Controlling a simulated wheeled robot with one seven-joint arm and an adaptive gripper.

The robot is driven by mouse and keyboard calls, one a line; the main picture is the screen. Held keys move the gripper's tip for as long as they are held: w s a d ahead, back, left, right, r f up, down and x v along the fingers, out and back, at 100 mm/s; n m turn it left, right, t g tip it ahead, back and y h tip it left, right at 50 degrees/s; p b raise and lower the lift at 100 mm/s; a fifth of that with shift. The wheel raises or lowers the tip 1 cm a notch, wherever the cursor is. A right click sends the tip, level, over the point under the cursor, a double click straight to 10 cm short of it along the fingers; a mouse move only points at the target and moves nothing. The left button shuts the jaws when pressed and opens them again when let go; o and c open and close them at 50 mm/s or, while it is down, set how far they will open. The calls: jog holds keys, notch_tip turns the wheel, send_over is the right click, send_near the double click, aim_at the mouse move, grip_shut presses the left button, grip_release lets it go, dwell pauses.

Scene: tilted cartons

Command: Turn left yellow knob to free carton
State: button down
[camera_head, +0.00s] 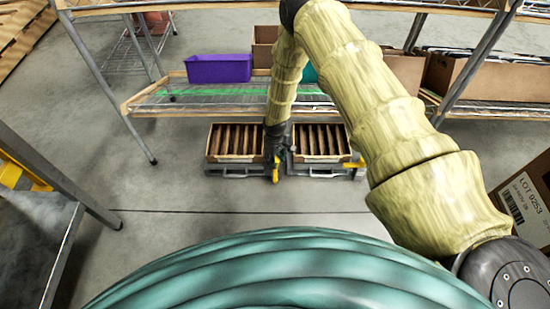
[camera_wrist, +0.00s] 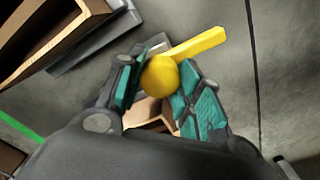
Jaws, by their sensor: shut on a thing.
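Two brown slatted cartons, a left one (camera_head: 235,158) and a right one (camera_head: 318,157), sit side by side on low grey stands on the floor. The left yellow knob (camera_head: 276,178) is at the right end of the left stand. My gripper (camera_head: 277,160) reaches down between the cartons to it. In the wrist view the round yellow knob (camera_wrist: 160,76) and its straight yellow lever (camera_wrist: 203,42) lie between the teal finger pads of my gripper (camera_wrist: 157,70), which is shut on it. A second yellow knob (camera_head: 357,164) is at the right stand's right end.
A low shelf rack (camera_head: 180,103) stands behind the cartons, bearing a purple bin (camera_head: 218,68) and cardboard boxes (camera_head: 452,75). A table with a grey leg (camera_head: 60,258) is at left. A labelled carton (camera_head: 523,198) is at right. The floor before the stands is clear.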

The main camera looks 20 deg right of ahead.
dwell(0.3)
jog(key=c, duration=0.9)
grip_release()
jog(key=shift+a, duration=0.1)
jog(key=shift+c, duration=0.2)
jog(key=shift+r, duration=0.15)
notch_tip(320, 180, up, 12)
jog(key=shift+f, duration=0.2)
